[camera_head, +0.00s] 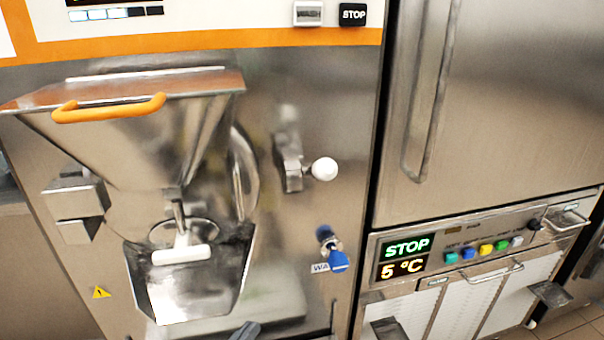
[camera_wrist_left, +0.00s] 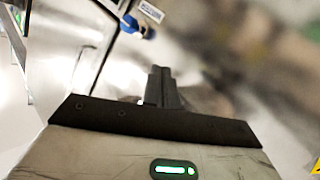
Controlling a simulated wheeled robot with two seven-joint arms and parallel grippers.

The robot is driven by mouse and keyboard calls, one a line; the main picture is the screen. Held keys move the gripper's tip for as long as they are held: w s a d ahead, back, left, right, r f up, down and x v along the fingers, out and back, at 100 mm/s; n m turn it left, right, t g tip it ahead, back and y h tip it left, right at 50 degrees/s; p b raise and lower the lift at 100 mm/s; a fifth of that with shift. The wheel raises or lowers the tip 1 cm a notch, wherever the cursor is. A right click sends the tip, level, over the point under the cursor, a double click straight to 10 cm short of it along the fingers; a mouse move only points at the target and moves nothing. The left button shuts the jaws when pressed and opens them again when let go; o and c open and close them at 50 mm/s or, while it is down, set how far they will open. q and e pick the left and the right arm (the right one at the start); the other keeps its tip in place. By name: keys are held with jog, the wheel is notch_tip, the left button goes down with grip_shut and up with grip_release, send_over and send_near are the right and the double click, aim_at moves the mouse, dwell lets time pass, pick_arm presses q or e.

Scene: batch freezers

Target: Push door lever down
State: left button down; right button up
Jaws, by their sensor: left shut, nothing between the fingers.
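The door lever (camera_head: 293,165) is a metal arm with a white ball knob (camera_head: 324,169), mounted on the steel front of the batch freezer (camera_head: 335,110), right of the hopper. It points to the right, roughly level. My left gripper (camera_head: 246,330) shows only as a dark tip at the bottom edge of the head view, well below and left of the lever. In the left wrist view its dark fingers (camera_wrist_left: 161,88) are together with nothing between them. The lever is not clearly visible in that view. My right gripper is not in view.
A steel hopper (camera_head: 125,140) with an orange handle (camera_head: 108,108) stands left of the lever. Below it is the outlet door (camera_head: 200,285) with a white handle (camera_head: 181,255). A blue tap (camera_head: 338,261) sits below the lever. A second machine with a STOP display (camera_head: 407,248) stands right.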

pick_arm(q)
jog(key=w+d+r+n+t+h+b, duration=0.1)
jog(key=w+r+t+h, duration=0.15)
jog(key=r, duration=0.45)
jog(key=w+d+r+t+h+b, duration=0.1)
jog(key=r+h, duration=0.2)
jog(key=r, duration=0.3)
jog(key=h, duration=0.5)
send_near(313, 170)
jog(key=a, duration=0.2)
jog(key=shift+s+d+r+m, duration=0.15)
jog(key=shift+s+r+m, duration=0.15)
jog(key=shift+r, duration=0.15)
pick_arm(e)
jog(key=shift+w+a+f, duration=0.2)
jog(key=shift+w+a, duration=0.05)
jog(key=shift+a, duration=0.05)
pick_arm(q)
jog(key=shift+w, duration=0.1)
jog(key=p+x, duration=0.2)
jog(key=x, duration=0.8)
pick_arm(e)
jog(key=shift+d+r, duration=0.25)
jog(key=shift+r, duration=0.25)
pick_arm(q)
jog(key=shift+f+h, duration=0.1)
jog(key=shift+h, duration=0.25)
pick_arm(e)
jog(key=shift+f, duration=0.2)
